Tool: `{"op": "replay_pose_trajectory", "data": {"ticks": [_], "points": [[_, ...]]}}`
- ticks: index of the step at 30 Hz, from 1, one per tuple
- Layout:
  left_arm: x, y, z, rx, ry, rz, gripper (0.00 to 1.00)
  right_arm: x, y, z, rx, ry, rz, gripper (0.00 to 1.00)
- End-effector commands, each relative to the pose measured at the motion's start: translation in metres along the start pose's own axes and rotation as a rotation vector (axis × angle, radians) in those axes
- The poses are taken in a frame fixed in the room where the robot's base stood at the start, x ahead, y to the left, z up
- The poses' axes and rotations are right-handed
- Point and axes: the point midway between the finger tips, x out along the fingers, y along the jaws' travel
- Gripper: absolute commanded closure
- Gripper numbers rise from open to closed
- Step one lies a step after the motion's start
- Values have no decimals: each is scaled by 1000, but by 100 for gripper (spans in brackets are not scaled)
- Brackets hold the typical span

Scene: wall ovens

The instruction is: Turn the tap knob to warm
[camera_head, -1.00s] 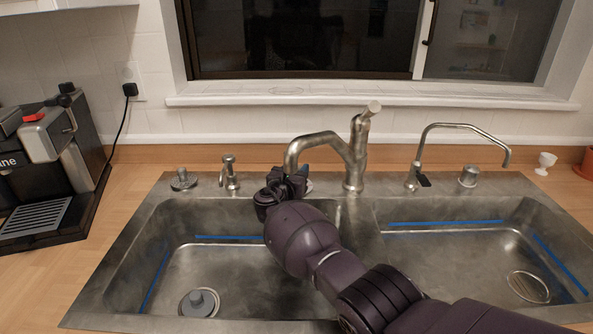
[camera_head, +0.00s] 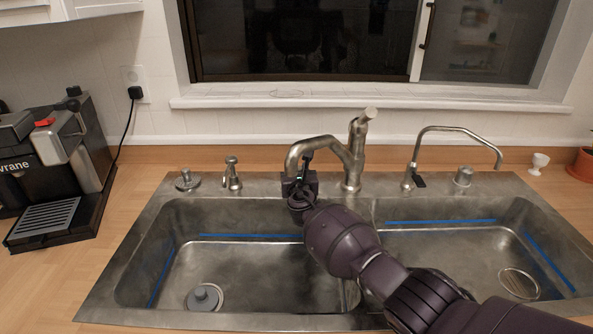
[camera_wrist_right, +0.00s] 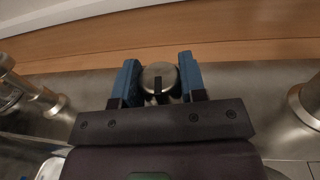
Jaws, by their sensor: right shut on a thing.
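A round metal knob (camera_wrist_right: 160,76) stands on the sink's back deck and sits between the two blue fingers of my right gripper (camera_wrist_right: 160,88) in the right wrist view. My right gripper is shut on this knob. In the head view, my right gripper (camera_head: 304,178) is behind the left basin, close to the spout's end, and hides the knob. The main faucet (camera_head: 348,155) stands just right of it, with its lever tilted up at the top. My left gripper is not in view.
A soap dispenser (camera_head: 231,173) and a small metal fitting (camera_head: 187,180) stand to the left on the deck. A thin second faucet (camera_head: 440,130) stands at the right. A coffee machine (camera_head: 55,160) is at the far left. The right basin (camera_head: 470,260) is empty.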

Motion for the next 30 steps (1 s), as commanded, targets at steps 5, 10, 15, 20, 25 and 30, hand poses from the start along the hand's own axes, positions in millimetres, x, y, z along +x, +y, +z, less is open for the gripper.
{"op": "replay_pose_trajectory", "data": {"ticks": [5, 10, 15, 20, 25, 30], "points": [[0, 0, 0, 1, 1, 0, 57, 0, 0, 0, 0, -1, 46, 85], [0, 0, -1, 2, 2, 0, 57, 0, 0, 1, 0, -1, 60, 85], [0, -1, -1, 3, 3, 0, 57, 0, 0, 1, 0, -2, 60, 85], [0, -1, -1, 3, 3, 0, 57, 0, 0, 1, 0, -2, 59, 57], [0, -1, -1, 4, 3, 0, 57, 0, 0, 1, 0, -1, 59, 36], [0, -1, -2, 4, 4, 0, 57, 0, 0, 0, 0, -1, 59, 36]]}}
